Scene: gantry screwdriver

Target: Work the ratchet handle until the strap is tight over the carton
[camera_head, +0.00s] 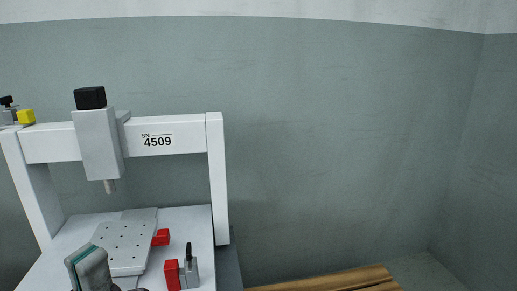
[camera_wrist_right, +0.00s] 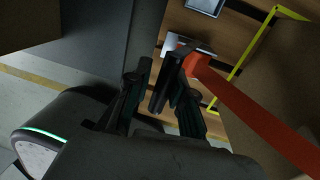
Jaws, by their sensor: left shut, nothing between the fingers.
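The orange-red strap (camera_wrist_right: 255,118) runs diagonally across the right of the right wrist view, ending at a red block-like end (camera_wrist_right: 194,63) beside a small grey metal piece (camera_wrist_right: 178,47), perhaps part of the ratchet. A plain brown surface (camera_wrist_right: 285,75) beyond the strap may be the carton; I cannot tell. My left gripper (camera_head: 90,268) is shut and empty at the lower left of the head view, partly cut off by the frame.
A white gantry (camera_head: 168,140) marked SN 4509 stands over a white table with a perforated plate (camera_head: 125,245) and red clamp parts (camera_head: 172,274). Wooden boards (camera_head: 330,282) lie at the bottom. A yellow edge (camera_wrist_right: 248,62) crosses the wrist view.

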